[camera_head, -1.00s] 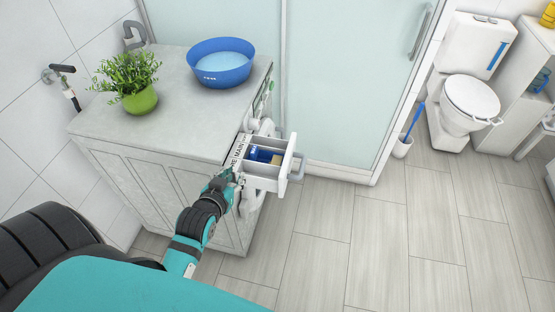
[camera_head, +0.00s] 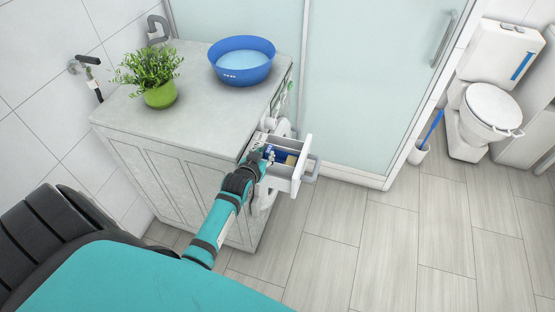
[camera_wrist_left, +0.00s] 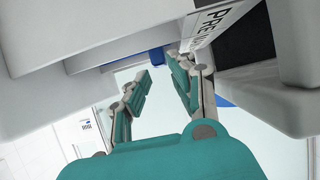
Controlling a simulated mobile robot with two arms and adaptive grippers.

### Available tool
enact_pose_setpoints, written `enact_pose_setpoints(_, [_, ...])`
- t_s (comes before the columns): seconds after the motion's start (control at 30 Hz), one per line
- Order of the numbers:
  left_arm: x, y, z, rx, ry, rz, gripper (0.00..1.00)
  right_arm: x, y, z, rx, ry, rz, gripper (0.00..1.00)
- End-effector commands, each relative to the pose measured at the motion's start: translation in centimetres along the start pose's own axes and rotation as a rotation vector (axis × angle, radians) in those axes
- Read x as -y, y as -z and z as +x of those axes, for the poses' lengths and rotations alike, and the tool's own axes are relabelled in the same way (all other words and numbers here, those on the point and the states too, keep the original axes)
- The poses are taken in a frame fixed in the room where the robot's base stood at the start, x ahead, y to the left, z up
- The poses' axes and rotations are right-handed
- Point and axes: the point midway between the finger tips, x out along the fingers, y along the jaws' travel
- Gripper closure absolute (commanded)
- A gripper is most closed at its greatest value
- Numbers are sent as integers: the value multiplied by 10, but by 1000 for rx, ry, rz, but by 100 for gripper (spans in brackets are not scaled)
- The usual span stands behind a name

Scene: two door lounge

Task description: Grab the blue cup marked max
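A blue item (camera_head: 270,152), probably the blue cup, sits in the open drawer (camera_head: 305,150) of the grey cabinet. It is partly hidden by my gripper and its marking is not readable. My left gripper (camera_head: 263,161) is at the drawer's near left edge, close beside the blue item. In the left wrist view the fingers of my left gripper (camera_wrist_left: 163,78) are spread with nothing between them. A blue patch (camera_wrist_left: 152,58) shows beyond the fingertips, under a white edge. My right gripper is out of view.
A yellowish item (camera_head: 290,160) lies beside the blue one in the drawer. A blue basin (camera_head: 242,72) and a potted plant (camera_head: 160,97) stand on the cabinet top (camera_head: 195,115). A glass door is behind.

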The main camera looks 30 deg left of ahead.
Motion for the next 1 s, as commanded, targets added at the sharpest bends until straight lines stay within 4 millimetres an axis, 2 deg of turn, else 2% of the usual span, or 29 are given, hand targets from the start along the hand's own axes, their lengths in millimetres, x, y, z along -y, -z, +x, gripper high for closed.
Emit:
enact_pose_setpoints(0.2, [1,0,27,-1,0,0,77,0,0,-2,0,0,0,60])
enact_pose_setpoints(0.53, [1,-1,32,0,0,1,77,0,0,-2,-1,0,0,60])
enact_pose_setpoints(0.7, [1,-1,32,0,0,1,99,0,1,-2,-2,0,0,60])
enact_pose_setpoints(1.0, [1,-1,32,0,0,1,100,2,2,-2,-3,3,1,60])
